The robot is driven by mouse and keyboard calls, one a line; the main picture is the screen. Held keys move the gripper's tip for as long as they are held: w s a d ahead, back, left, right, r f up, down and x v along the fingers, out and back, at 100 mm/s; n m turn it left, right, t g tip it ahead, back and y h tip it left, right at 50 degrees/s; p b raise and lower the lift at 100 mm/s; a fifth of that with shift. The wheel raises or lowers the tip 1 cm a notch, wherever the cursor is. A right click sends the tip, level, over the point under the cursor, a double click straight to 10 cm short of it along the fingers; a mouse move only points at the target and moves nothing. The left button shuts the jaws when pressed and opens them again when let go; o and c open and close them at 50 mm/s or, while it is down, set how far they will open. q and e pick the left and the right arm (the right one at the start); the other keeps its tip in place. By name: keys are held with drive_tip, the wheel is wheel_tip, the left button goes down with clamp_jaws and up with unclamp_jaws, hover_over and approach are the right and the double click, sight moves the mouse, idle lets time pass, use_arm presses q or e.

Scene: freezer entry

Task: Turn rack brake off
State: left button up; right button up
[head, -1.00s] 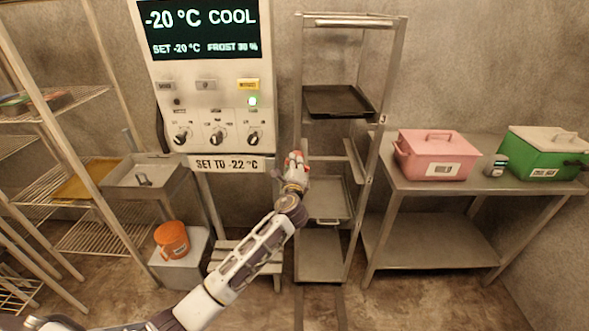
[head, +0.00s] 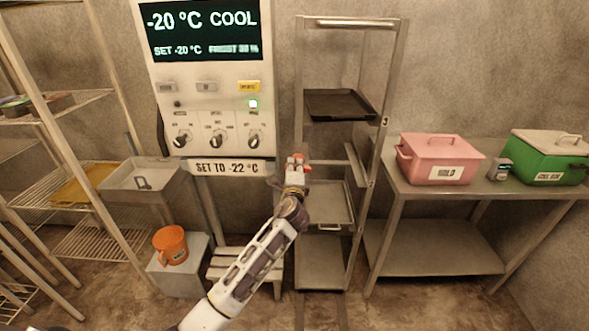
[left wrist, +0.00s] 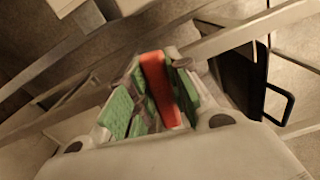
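My left gripper (head: 296,166) is at that lever, in front of the rack's left post. In the left wrist view the red lever (left wrist: 160,88) lies between the green-padded fingers of the left gripper (left wrist: 155,100). The fingers sit close on both sides of it; whether they press on it cannot be told. The lever's base is hidden. My right gripper is not in view.
A control panel (head: 206,90) stands close left of the rack. A steel table (head: 430,200) with a pink box (head: 437,160) and a green box (head: 547,158) is at the right. An orange bucket (head: 171,244) and wire shelving (head: 88,238) are at the left.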

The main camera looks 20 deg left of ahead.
use_arm(q)
drive_tip(key=o, duration=0.4)
drive_tip(key=v, duration=1.2)
idle(0.5)
idle(0.6)
